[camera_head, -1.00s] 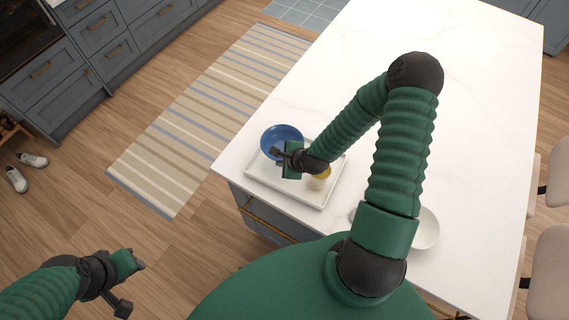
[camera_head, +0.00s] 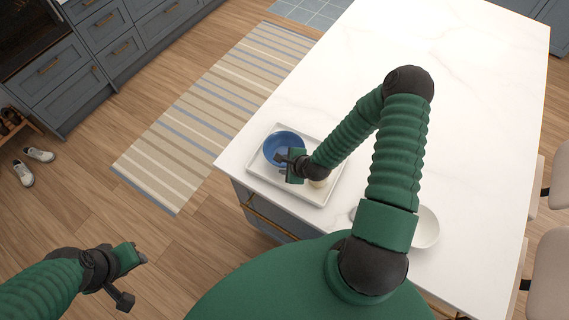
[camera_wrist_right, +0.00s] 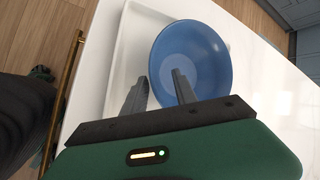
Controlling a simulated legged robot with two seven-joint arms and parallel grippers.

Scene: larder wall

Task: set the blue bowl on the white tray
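The blue bowl (camera_head: 284,143) is upright over the white tray (camera_head: 322,137), within its outline, and looks to rest on it. My right gripper (camera_head: 283,158) is at the bowl's near side. In the right wrist view the bowl (camera_wrist_right: 200,55) has one finger over its inside and the other beside its outer wall, with a visible gap between the fingertips (camera_wrist_right: 160,76). The tray (camera_wrist_right: 128,45) shows left of the bowl there. My left gripper (camera_head: 134,277) is over the floor at lower left, far from the tray; its fingers are not clear.
A white bowl (camera_head: 427,228) stands on the white counter (camera_head: 440,70), partly behind my right arm. A small pale object (camera_head: 318,184) shows at the tray beside my right wrist. The counter's far part is clear. Stools line its right side.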

